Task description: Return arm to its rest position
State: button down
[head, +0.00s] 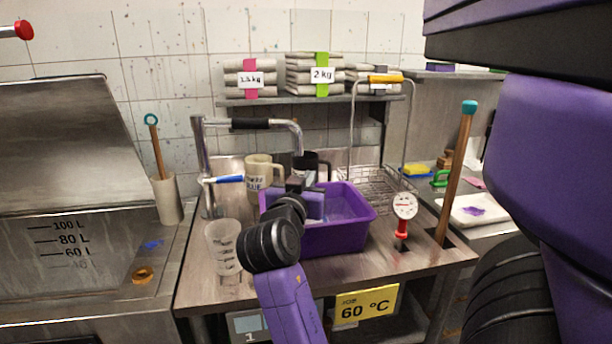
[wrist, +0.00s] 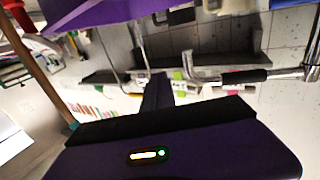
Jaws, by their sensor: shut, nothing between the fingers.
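My purple and black arm reaches up from the bottom of the head view. It ends in my gripper (head: 306,188), which hangs in front of and partly over the purple tub (head: 340,238) on the steel bench. The gripper is shut and empty. In the wrist view its dark fingers (wrist: 157,92) stick out together from the wide purple palm with a small lit strip. The tub holds something pale blue-grey, partly hidden by my gripper. I cannot tell how high the fingertips are above the tub.
A clear measuring jug (head: 223,246) stands left of the tub. A beige mug (head: 260,175) and a steel tap (head: 208,165) stand behind. A wire basket (head: 375,190), a dial thermometer (head: 404,207) and a wooden stick (head: 455,175) are right. A shelf (head: 310,99) holds folded cloth.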

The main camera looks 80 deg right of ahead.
jog(key=shift+s+a, duration=0.25)
jog(key=shift+a, duration=0.45)
